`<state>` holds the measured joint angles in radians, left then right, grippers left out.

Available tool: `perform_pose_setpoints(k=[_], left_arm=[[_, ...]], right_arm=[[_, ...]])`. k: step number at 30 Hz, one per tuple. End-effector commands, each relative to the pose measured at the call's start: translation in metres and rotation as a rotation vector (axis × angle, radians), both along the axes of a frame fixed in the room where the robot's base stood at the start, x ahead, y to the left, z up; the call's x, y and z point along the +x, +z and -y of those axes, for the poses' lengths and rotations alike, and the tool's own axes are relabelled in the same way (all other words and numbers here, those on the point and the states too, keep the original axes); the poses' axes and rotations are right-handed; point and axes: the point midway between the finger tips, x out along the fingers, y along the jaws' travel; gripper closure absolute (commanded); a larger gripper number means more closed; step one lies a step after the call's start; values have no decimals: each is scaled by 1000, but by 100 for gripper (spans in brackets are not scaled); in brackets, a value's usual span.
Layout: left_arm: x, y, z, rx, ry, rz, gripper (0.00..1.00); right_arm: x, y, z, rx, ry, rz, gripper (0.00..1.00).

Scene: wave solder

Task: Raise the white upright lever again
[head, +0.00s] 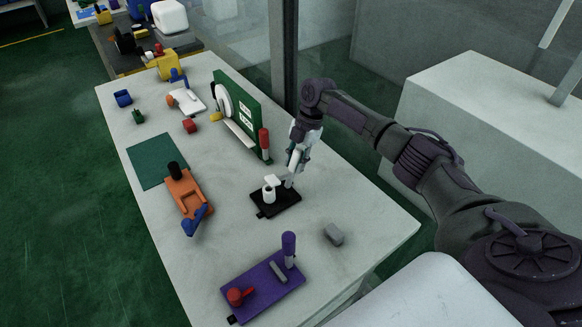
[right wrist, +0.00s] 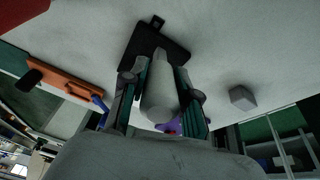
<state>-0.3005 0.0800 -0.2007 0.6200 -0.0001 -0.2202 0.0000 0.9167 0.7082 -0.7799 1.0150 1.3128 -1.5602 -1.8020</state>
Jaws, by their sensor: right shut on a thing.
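A black base plate (head: 262,208) lies on the white table, with white lever parts standing on it. A short white post (head: 269,194) stands on the plate's left side. My right gripper (head: 292,178) is above the plate's right side, pointing down. In the right wrist view the gripper (right wrist: 160,100) is shut on a white rounded lever (right wrist: 158,85), which runs between the two fingers from the black base plate (right wrist: 139,42). In the head view the fingers hide much of the lever, so its exact tilt is hard to tell. My left gripper is not in view.
A purple fixture (head: 262,290) with an upright purple handle stands at the front. A grey block (head: 333,234) lies to the right. An orange fixture (head: 185,194) is to the left. A green panel (head: 243,118) with a red handle stands behind.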

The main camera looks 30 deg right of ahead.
Motion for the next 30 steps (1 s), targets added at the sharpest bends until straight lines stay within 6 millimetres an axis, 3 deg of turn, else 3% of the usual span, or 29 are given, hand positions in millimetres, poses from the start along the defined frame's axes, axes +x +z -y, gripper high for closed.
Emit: perform_pose_setpoints(k=[1,3,12,18,30], left_arm=[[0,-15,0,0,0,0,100],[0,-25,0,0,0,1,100],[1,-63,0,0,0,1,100],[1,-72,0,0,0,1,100],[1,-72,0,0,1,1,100]], right_arm=[[1,-8,4,39,-6,-1,100],[2,-10,8,88,-5,-4,100],[3,-14,20,247,-3,-15,100],[3,-13,23,294,-1,-20,100],[2,-11,24,303,-1,-22,100]])
